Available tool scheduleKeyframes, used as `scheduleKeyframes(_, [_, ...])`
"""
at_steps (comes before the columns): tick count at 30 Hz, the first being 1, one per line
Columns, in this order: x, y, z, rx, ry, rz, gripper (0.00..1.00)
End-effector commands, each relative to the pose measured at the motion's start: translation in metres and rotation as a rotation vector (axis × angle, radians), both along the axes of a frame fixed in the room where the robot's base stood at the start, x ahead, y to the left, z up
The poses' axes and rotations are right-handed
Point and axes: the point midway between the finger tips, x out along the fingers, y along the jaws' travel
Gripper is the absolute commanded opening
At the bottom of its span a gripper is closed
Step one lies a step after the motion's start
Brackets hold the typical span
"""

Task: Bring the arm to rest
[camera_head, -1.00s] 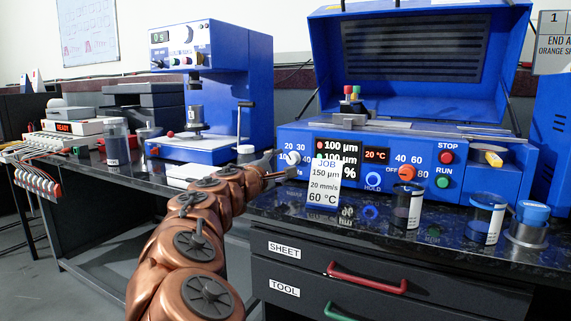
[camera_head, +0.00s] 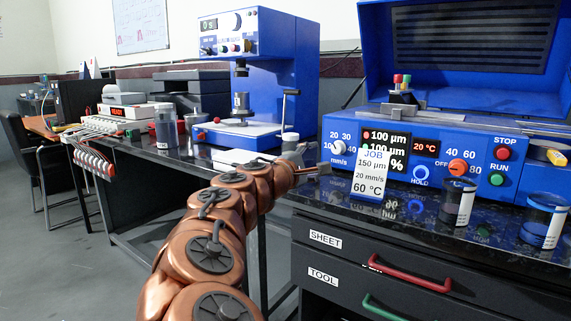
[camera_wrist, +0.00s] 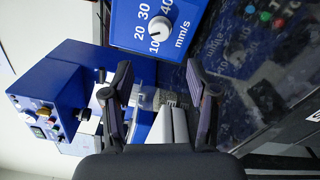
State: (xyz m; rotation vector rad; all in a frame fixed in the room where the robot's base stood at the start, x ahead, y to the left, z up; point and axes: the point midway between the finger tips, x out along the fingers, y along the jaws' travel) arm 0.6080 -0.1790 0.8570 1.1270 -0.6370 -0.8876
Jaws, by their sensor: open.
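My copper-coloured arm reaches from the bottom of the head view up to the bench edge. My gripper (camera_head: 322,169) is at its far end, in front of the blue coating machine (camera_head: 440,150) and left of the job card (camera_head: 370,172). In the wrist view my gripper (camera_wrist: 158,92) has its two dark fingers spread apart with nothing gripped between them. Beyond the fingers the wrist view shows the speed knob (camera_wrist: 159,28) and part of the blue press (camera_wrist: 60,95).
The blue press (camera_head: 268,75) stands on the left bench. Jars (camera_head: 458,202) stand at the right bench's front edge. Drawers with a red handle (camera_head: 408,276) and a green handle (camera_head: 383,308) sit below. Open floor (camera_head: 70,260) lies at the lower left.

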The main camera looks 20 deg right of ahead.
Motion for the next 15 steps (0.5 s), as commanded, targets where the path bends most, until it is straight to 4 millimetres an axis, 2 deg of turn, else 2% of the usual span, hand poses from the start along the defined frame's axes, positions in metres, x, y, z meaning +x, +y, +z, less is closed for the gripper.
scheduleKeyframes(5, [-0.001, -0.001, 0.002, 0.004, -0.002, -0.003, 0.59])
scheduleKeyframes(8, [-0.010, -0.006, 0.013, 0.028, -0.016, -0.020, 0.59])
scheduleKeyframes(11, [-0.029, -0.016, 0.032, 0.086, -0.046, -0.060, 0.59])
scheduleKeyframes(15, [-0.064, -0.031, 0.060, 0.201, -0.103, -0.130, 0.59])
